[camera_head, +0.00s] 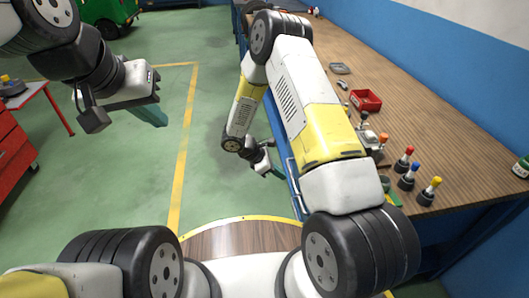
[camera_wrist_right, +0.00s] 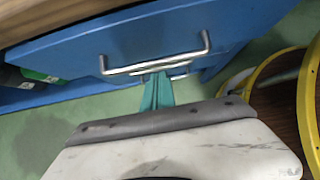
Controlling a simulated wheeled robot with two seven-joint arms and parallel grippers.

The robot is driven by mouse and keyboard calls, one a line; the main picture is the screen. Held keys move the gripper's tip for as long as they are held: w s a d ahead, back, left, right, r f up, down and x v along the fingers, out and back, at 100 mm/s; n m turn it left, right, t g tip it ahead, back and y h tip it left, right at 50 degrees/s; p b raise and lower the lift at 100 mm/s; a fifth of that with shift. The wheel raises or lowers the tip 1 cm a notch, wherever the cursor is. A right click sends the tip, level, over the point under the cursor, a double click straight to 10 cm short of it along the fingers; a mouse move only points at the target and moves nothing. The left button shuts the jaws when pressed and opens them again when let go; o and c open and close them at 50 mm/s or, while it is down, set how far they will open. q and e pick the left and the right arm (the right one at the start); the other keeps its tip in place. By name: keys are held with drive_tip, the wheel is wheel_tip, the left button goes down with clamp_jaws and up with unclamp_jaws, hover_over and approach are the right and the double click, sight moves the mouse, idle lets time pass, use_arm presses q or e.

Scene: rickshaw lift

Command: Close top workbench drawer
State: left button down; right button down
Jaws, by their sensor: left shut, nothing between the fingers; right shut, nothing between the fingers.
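The workbench (camera_head: 440,110) has a wooden top and a blue body along the right of the head view. A blue drawer front (camera_wrist_right: 100,48) with a metal bar handle (camera_wrist_right: 150,68) fills the upper part of the right wrist view. I cannot tell how far the drawer stands out. My right gripper (camera_wrist_right: 157,88) has its teal fingers shut and empty, with the tips close to the handle; contact is unclear. In the head view my right gripper (camera_head: 276,172) is low beside the bench's front. My left gripper (camera_head: 152,115) is shut and empty over the floor, away from the bench.
A red tray (camera_head: 366,100) and several bottles with coloured tops, one with a yellow top (camera_head: 430,192), stand on the bench. A red cabinet (camera_head: 14,150) stands at the left. Green floor between is clear. My right arm hides part of the bench.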

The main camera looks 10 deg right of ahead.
drive_tip(key=shift+d+f, duration=0.15)
drive_tip(key=shift+d, duration=0.55)
drive_tip(key=shift+d, duration=0.1)
drive_tip(key=shift+w+d, duration=0.1)
drive_tip(key=shift+d, duration=2.25)
